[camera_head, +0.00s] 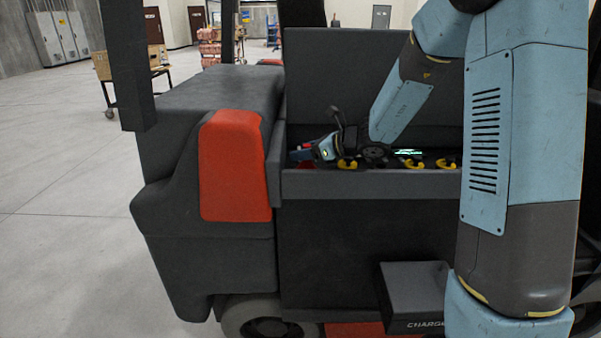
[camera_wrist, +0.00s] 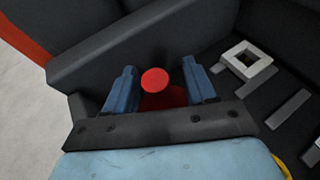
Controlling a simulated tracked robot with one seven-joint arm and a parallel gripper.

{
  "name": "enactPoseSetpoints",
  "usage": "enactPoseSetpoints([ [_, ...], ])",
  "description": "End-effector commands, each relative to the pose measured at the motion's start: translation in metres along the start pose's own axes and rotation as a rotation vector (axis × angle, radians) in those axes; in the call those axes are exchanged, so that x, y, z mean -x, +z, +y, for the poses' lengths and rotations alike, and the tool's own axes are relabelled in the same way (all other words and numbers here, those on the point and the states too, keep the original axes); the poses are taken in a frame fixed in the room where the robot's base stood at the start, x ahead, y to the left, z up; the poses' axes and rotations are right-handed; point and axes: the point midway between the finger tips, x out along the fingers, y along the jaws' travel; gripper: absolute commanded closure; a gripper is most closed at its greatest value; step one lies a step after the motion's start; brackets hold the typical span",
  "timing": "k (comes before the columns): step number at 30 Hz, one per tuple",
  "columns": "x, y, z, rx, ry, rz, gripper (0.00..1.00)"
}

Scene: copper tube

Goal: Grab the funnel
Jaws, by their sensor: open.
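The funnel (camera_wrist: 155,79) is red, with a round red end facing the wrist camera and a wider, darker red part below it. It stands near the corner of a dark bin (camera_wrist: 120,42) on the vehicle. My gripper (camera_wrist: 161,84) is open, with one blue finger on each side of the funnel; whether either finger touches it I cannot tell. The lower part of the funnel is hidden by the gripper's mount. In the head view my gripper (camera_head: 301,155) is at the left end of the bin, and a small red patch of the funnel (camera_head: 306,165) shows beneath it.
In the wrist view a white square frame (camera_wrist: 262,72) and several grey bars lie to the right. In the head view, yellow pieces (camera_head: 413,163) lie along the bin to the right. The bin's front wall (camera_head: 350,184) and high back panel (camera_head: 335,75) bound the space.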

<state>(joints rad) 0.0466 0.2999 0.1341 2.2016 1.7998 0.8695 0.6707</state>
Motion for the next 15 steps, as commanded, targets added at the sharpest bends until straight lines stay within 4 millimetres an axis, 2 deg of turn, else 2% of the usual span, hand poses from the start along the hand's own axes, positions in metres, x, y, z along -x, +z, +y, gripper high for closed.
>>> enactPoseSetpoints([
  [3, -0.0102, -0.0004, 0.0005, -0.001, 0.001, 0.0, 0.45],
  [9, -0.011, -0.0001, 0.0006, 0.0, 0.001, 0.0, 0.45],
  [15, -0.011, 0.0001, 0.0007, 0.0, 0.001, 0.0, 0.63],
])
